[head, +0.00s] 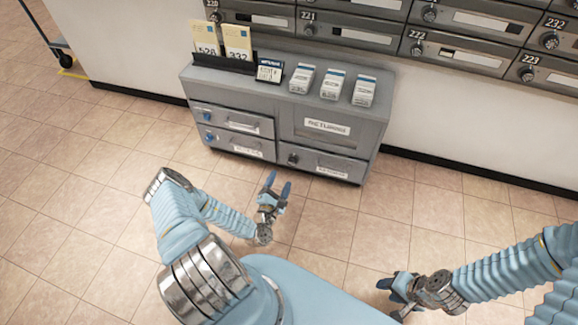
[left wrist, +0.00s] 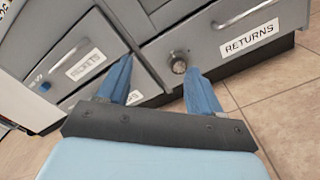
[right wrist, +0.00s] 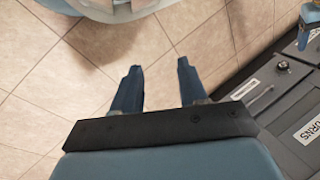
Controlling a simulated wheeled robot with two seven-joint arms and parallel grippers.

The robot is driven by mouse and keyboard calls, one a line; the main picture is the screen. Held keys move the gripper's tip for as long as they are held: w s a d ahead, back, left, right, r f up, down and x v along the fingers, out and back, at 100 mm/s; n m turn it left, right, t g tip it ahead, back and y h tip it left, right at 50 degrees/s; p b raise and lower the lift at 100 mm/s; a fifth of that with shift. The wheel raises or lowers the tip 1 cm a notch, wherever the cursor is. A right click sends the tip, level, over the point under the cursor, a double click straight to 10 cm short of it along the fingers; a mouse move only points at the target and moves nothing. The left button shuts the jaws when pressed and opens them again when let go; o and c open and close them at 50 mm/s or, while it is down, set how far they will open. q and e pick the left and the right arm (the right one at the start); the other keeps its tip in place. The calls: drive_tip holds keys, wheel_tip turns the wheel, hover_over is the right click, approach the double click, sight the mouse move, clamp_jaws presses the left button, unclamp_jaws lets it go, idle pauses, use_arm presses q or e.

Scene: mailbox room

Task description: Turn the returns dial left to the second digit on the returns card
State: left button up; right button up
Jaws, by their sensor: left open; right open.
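The returns dial, a dark round knob (head: 292,158), sits on the left of the lower-right drawer (head: 326,164) of a grey cabinet. In the left wrist view the dial (left wrist: 179,66) shows beyond my fingertips, nearer the right finger, with a RETURNS label (left wrist: 249,38) to its right. My left gripper (head: 279,183) is open and empty, in front of the cabinet and apart from the dial. A small white card with a dark header (head: 270,71) stands on the cabinet top; I cannot read it surely. My right gripper (head: 388,297) is open and empty over the floor.
Yellow cards (head: 237,40) reading 528 and 332 stand in a black holder. Several white stacks (head: 333,84) stand on the cabinet top. Drawers with blue knobs (head: 208,136) are at left. Numbered mailboxes (head: 455,55) line the wall. The tiled floor is clear.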

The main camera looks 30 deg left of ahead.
use_arm(q)
drive_tip(key=b, duration=0.8)
approach(292, 164)
drive_tip(key=b+x, duration=0.2)
drive_tip(key=x, duration=0.6)
drive_tip(key=shift+w+r+b, duration=0.1)
drive_tip(key=shift+w+b, duration=0.2)
drive_tip(key=shift+w, duration=0.05)
drive_tip(key=c, duration=1.1)
drive_tip(key=shift+o, duration=0.2)
